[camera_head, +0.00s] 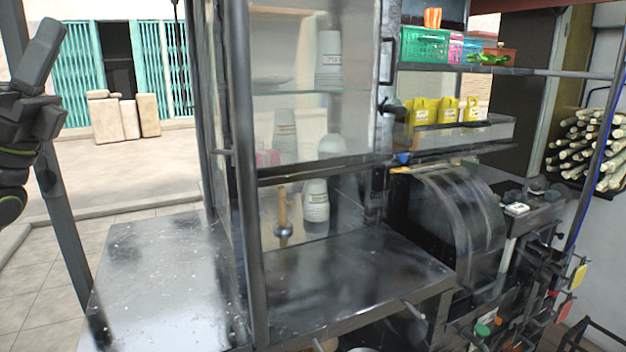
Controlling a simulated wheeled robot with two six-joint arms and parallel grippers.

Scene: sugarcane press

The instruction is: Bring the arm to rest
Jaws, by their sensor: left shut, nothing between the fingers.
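My left gripper (40,58) is at the upper left edge of the head view, with its dark arm coming in from the left. It is raised, shut and empty, and points upward. It appears in front of the paved yard and touches nothing that I can see. My right gripper is not in view.
A metal counter (160,275) and a glass cabinet (300,150) with stacked cups stand in the middle. A dark press machine (450,220) is at the right, below a shelf with a green basket (424,45). Sugarcane stalks (590,150) are at far right. A grey post (62,215) stands near my left arm.

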